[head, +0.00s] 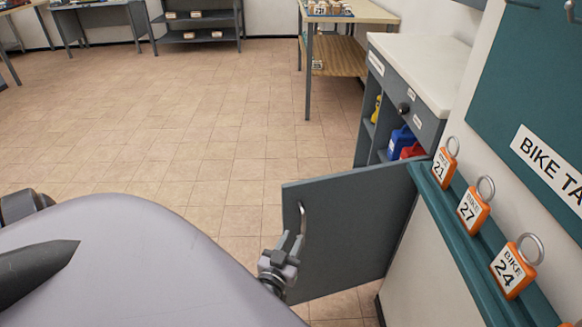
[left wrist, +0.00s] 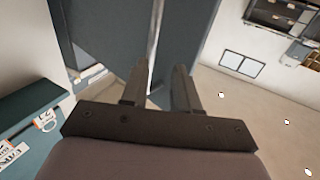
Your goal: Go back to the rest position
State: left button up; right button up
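My left gripper (head: 291,241) is beside the grey cabinet door (head: 345,235), close to the door's vertical metal handle (head: 302,219). The door stands swung open. The two fingers also show in the left wrist view (left wrist: 162,75), spread apart with a gap between them and nothing seen gripped. The grey door panel (left wrist: 105,40) lies beyond the fingers there. I cannot tell whether a finger touches the handle. My right gripper is not in view.
The cabinet (head: 425,75) holds blue (head: 400,140), red and yellow items. Orange bike tags (head: 473,208) stand along a teal ledge (head: 460,245) on the right. A wooden-topped table (head: 345,12) is at the back. The tiled floor (head: 180,120) is clear.

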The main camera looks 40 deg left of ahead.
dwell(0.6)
pick_arm(q)
jog(key=s+d+r+m+g+h+p, duration=0.3)
jog(key=s+d+r+h, duration=0.1)
jog(key=s+d, duration=0.3)
jog(key=s+d+r+m+g+h+p, duration=0.3)
jog(key=s+d+h+p, duration=0.1)
jog(key=s+d, duration=0.3)
jog(key=d+h, duration=0.1)
jog(key=d, duration=0.1)
jog(key=shift+s+d+r+m+p, duration=0.15)
jog(key=shift+d+r+m+p, duration=0.15)
jog(key=shift+d+r, duration=0.1)
jog(key=shift+a, duration=0.1)
dwell(0.4)
